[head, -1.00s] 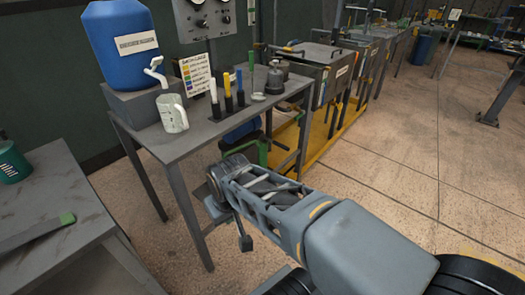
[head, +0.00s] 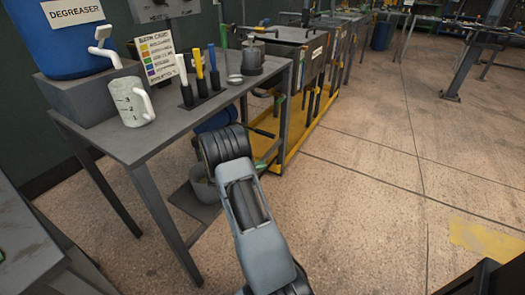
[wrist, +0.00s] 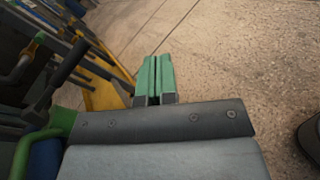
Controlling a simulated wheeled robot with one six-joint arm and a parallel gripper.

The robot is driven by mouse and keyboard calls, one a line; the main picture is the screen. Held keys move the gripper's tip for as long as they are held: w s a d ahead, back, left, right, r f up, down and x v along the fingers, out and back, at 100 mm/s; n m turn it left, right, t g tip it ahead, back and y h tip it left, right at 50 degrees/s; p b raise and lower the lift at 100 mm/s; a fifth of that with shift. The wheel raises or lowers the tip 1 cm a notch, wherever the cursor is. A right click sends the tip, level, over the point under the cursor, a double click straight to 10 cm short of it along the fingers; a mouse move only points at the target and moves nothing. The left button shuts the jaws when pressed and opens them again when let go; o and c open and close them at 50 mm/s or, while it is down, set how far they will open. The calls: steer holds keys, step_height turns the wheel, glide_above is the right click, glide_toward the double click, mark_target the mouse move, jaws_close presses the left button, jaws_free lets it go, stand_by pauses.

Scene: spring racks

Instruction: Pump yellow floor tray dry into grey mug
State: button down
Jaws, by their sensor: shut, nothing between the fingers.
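A light grey mug with dark marks (head: 130,104) stands upright on the grey bench, below the white tap of a blue drum. A yellow tray-like base (head: 300,138) lies on the floor under the tanks right of the bench; whether it holds liquid cannot be told. Its yellow edge also shows in the wrist view (wrist: 104,96). My gripper's green fingers (wrist: 154,78) are together and empty, over the floor beside the yellow edge. In the head view my arm reaches in front of the bench's right end, and the fingers cannot be made out clearly.
White-, yellow- and blue-topped tools (head: 199,68) stand in dark holders on the bench (head: 165,135), beside a colour chart (head: 158,57). A bucket-like container (head: 204,190) sits on the low shelf. A second bench (head: 28,245) is at lower left. The floor at right is open.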

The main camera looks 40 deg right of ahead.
mark_target(259, 131)
steer(key=w+d+f+n+t+h+b, duration=0.2)
steer(key=d+f+n+h, duration=0.2)
steer(key=f, duration=0.5)
steer(key=w+f+n+t+h, duration=0.1)
steer(key=w+n+t+h, duration=0.5)
steer(key=t, duration=0.4)
steer(key=w+d+r+n+y+b, duration=0.1)
steer(key=w+d+r+b, duration=0.2)
steer(key=d+r, duration=0.5)
steer(key=shift+d+r, duration=0.15)
steer(key=shift+r, duration=0.4)
steer(key=shift+w, duration=0.1)
